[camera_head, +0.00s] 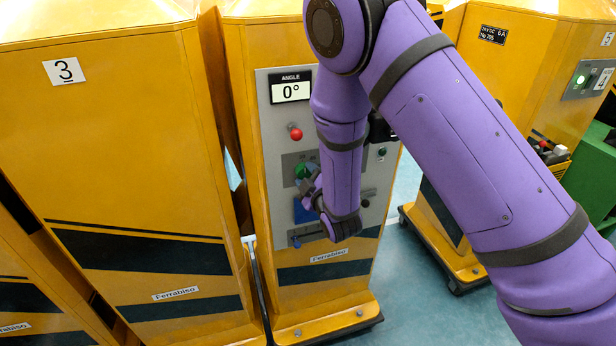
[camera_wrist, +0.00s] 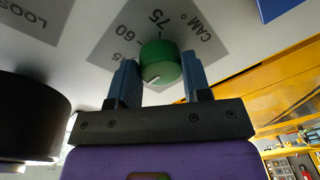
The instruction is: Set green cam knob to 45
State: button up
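The green cam knob (camera_wrist: 160,64) sits on a grey scale plate (camera_wrist: 110,40) marked "CAM °", with 75, 60 and a partly hidden 45 readable in the wrist view. A white mark shows on the knob's face, toward its lower edge. My gripper (camera_wrist: 160,82) has one blue finger on each side of the knob. The angle display (camera_head: 291,91) above reads 0°.
The grey panel (camera_head: 272,140) also carries a red knob (camera_head: 296,133), a blue patch (camera_head: 304,212) and a blue slider (camera_head: 296,241). A large black cylinder (camera_wrist: 30,115) stands close at left in the wrist view. Yellow cabinet 3 (camera_head: 130,190) stands left of the panel.

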dwell(0.3)
jog(key=m, duration=0.4)
jog(key=shift+f+m+t, duration=0.1)
jog(key=shift+m+t, duration=0.2)
jog(key=shift+m, duration=0.1)
jog(key=shift+a+f+m, duration=0.1)
jog(key=shift+m, duration=2)
jog(key=shift+t, duration=0.3)
jog(key=o, duration=0.9)
jog(key=v, duration=1.1)
jog(key=shift+a, duration=0.1)
